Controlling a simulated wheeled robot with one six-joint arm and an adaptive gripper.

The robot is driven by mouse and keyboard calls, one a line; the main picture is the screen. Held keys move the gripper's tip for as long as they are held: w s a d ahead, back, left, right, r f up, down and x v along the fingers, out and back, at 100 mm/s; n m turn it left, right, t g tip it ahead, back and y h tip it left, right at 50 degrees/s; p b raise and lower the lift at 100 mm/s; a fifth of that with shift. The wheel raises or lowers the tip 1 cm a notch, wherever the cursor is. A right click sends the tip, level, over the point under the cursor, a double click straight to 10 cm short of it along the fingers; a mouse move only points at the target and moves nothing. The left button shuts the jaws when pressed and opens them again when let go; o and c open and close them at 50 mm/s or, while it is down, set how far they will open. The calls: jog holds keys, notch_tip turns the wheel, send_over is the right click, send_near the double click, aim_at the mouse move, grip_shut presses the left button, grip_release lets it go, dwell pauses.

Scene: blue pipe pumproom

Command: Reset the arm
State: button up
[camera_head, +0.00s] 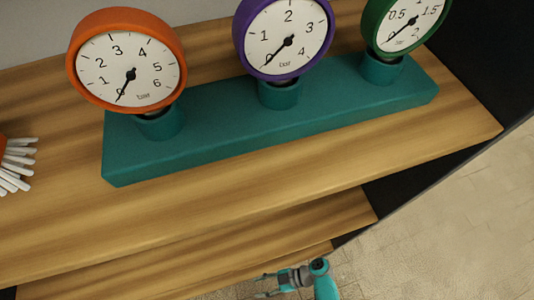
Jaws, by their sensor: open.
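My gripper (262,286) shows at the bottom edge of the head view, small and pointing left. Its two thin fingers are apart and nothing shows between them. Part of my teal arm shows to its right, cut off by the frame's lower edge. In the picture, the gripper lies below the wooden shelves and apart from the gauges.
A teal block (280,120) on the wooden top (240,185) carries an orange gauge (127,60), a purple gauge (285,35) and a green gauge (403,22). A white-bristled brush (17,165) is at left. Lower wooden boards (270,230) and tiled floor (440,230) show below.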

jog(key=s+d+f+m+t+h, duration=0.3)
jog(key=s+d+m+h, duration=0.2)
jog(key=s+m, duration=0.1)
jog(key=s+d+r+m+t+h, duration=0.1)
jog(key=d+r+m+t+h, duration=0.4)
jog(key=d+r, duration=0.25)
jog(key=d+r+m+t+h, duration=0.1)
jog(key=d+r+m+t, duration=0.1)
jog(key=r, duration=1)
jog(key=w+d+r+m+t+h, duration=0.1)
jog(key=d+r+m+t, duration=0.2)
jog(key=r, duration=0.9)
jog(key=w+d+r+m+t+h, duration=0.1)
jog(key=d+r+m+t, duration=0.1)
jog(key=r, duration=1)
jog(key=shift+d+r+m+t+h, duration=0.35)
jog(key=shift+d+t, duration=0.15)
jog(key=shift+t, duration=0.7)
